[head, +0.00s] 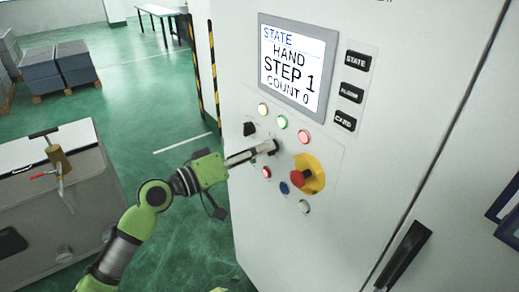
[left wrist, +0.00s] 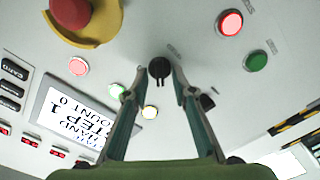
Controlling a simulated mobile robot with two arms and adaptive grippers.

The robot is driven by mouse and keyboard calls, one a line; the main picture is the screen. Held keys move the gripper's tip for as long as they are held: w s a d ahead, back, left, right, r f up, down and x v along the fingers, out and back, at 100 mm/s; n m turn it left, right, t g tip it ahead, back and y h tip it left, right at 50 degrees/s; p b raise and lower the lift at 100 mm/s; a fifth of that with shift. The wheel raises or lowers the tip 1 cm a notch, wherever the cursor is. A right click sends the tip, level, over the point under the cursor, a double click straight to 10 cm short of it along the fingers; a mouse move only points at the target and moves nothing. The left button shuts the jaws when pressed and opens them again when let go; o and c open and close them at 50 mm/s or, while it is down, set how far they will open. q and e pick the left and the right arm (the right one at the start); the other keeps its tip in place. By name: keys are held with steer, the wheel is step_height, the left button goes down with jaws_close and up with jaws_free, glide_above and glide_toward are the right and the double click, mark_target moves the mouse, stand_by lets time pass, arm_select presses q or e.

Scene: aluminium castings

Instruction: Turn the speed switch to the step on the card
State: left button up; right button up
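A black rotary switch (left wrist: 159,68) sits on the white cabinet panel, between my left gripper's fingertips in the left wrist view. It also shows at the tip of the gripper in the head view (head: 271,146). My left gripper (left wrist: 160,73) is partly open, with a finger on each side of the switch and small gaps visible; contact cannot be told. In the head view the left gripper (head: 262,151) reaches in from the left. A second black knob (head: 249,129) is up and left of it. The screen (head: 291,62) reads HAND, STEP 1, COUNT 0. No step card is readable. My right gripper is not in view.
A red emergency stop (head: 298,178) on a yellow plate is just below right of the switch. Lit and coloured buttons surround it, including a red one (head: 266,172) and a blue one (head: 284,187). A black door handle (head: 404,255) is at lower right.

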arm_select(q)
steer(key=v, duration=1.2)
steer(key=shift+w+f, duration=0.1)
steer(key=shift+w, duration=0.05)
